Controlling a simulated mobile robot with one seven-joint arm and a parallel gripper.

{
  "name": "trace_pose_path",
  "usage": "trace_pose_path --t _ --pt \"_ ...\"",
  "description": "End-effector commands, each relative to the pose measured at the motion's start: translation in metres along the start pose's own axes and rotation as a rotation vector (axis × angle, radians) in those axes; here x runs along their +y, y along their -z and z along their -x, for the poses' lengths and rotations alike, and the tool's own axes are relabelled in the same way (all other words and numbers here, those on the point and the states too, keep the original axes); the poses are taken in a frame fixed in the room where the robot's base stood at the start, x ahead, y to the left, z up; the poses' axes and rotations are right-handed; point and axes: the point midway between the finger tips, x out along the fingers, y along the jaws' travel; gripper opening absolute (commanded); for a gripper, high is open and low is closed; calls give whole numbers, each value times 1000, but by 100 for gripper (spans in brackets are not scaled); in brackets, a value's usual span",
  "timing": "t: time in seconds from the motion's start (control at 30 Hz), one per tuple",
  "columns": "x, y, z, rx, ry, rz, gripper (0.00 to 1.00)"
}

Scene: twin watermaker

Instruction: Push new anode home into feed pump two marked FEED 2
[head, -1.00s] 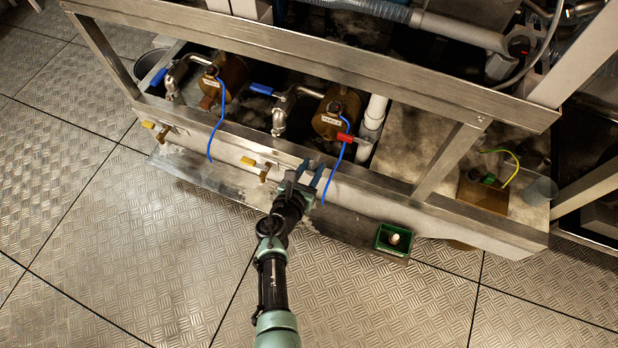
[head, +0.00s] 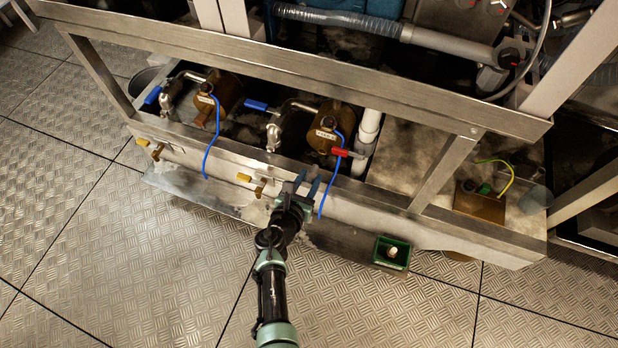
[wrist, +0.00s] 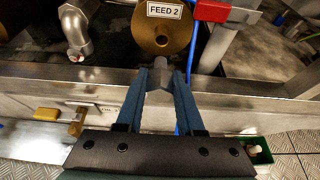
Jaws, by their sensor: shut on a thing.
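The feed pump marked FEED 2 (wrist: 165,25) is a round brass body at the top of the wrist view; it also shows in the head view (head: 332,127). My gripper (wrist: 160,78) has two blue fingers shut on a short grey anode (wrist: 160,72). The anode's tip points at the lower part of the pump's face. Whether it touches the pump or a hole there, I cannot tell. In the head view my gripper (head: 307,183) is at the front rail, below and slightly left of the pump, and its fingers hide the anode.
A steel rail (wrist: 110,82) runs between my gripper and the pumps. A blue cable (head: 328,185) hangs close by the fingers. A red valve handle (wrist: 212,11) is right of the pump. A yellow-handled valve (wrist: 46,114) is left. A green tray (head: 392,252) stands right.

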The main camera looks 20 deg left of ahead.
Motion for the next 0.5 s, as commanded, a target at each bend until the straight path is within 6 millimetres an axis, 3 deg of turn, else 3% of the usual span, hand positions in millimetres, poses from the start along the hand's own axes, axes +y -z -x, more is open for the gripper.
trace_pose_path --t 0.5 --pt "0 -10 -27 -1 -1 0 0"
